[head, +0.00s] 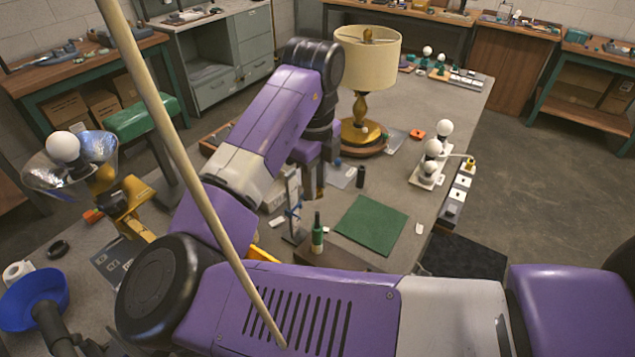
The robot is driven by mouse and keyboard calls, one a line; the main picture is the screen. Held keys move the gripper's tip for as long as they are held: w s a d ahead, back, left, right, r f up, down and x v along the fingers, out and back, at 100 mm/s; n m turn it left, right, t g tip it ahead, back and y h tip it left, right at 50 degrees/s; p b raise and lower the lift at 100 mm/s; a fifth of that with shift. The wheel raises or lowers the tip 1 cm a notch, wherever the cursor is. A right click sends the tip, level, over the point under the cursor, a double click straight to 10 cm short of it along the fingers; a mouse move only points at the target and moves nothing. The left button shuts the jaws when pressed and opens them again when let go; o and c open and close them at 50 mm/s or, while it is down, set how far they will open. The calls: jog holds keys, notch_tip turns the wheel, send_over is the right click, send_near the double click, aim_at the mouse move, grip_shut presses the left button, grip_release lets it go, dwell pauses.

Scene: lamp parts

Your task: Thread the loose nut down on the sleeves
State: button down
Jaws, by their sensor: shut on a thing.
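My gripper (319,187) points down over the middle of the workbench, behind and left of the green mat. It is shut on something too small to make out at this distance. A slim upright stand (294,205) with a blue clamp is just left of and below my gripper in the picture. I cannot tell the loose nut or the sleeves apart here; whether they are at my fingertips or at the stand is not clear. A table lamp (368,57) with a cream shade and brass stem stands on a round wooden base behind my gripper.
The green mat (371,224) lies flat and bare. A dark green bottle (317,234) stands at its left. A small black cylinder (360,176) stands behind it. White bulbs on holders (430,165) and a power strip (455,198) line the right edge. A blue bowl (33,300) is at left.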

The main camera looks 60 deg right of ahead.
jog(key=shift+f+b, duration=1.95)
jog(key=shift+f, duration=0.5)
jog(key=shift+f, duration=0.45)
jog(key=shift+f+b, duration=0.2)
jog(key=shift+b, duration=0.15)
